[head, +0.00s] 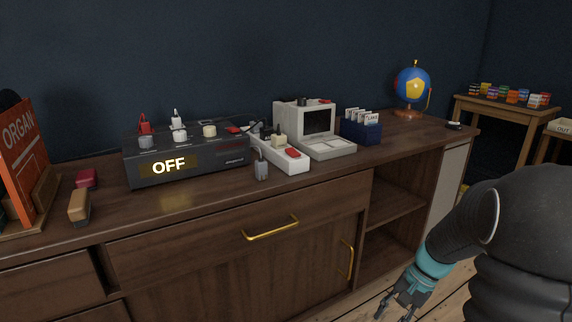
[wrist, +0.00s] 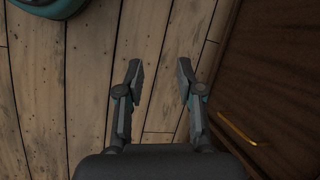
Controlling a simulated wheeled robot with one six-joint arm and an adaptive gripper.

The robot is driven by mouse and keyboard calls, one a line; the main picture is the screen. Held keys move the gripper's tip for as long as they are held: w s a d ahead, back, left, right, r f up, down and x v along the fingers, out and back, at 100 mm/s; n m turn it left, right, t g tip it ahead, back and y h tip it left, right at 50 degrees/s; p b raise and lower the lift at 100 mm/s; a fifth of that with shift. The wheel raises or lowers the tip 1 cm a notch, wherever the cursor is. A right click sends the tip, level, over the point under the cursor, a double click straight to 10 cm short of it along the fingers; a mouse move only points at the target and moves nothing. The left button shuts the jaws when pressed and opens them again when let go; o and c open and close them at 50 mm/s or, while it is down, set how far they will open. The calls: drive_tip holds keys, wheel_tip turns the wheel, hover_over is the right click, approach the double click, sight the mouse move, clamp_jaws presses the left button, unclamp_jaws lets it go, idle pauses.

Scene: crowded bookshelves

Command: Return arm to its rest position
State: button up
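My gripper (head: 396,306) hangs low at the bottom right of the head view, in front of the dark wooden sideboard (head: 310,195) and below its top. In the wrist view my gripper (wrist: 158,80) points down at the wooden floor (wrist: 95,75). Its two fingers are spread apart with only floor showing between them, so it is open and empty. My arm is bent at the right of the head view. The fingers look clear of the sideboard.
The sideboard top holds a black box reading OFF (head: 190,155), a power strip (head: 278,152), a small grey computer (head: 318,128), a blue card holder (head: 361,131) and a globe (head: 412,86). Brass handles (head: 270,228) stick out of its front. A side table (head: 505,109) stands at right.

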drive_tip(key=s+a+r+n+t+h+p, duration=0.2)
drive_tip(key=s+a+r+n+t+p, duration=0.1)
drive_tip(key=s+r, duration=0.5)
drive_tip(key=s+a+r+n+t+h+p, duration=0.2)
drive_tip(key=s+a+r+n, duration=0.3)
drive_tip(key=r, duration=1)
drive_tip(key=s+t, duration=0.1)
drive_tip(key=s, duration=0.2)
drive_tip(key=shift+s+a+h+p, duration=0.25)
drive_tip(key=shift+a+h+p, duration=0.1)
drive_tip(key=shift+h+p, duration=0.05)
idle(0.5)
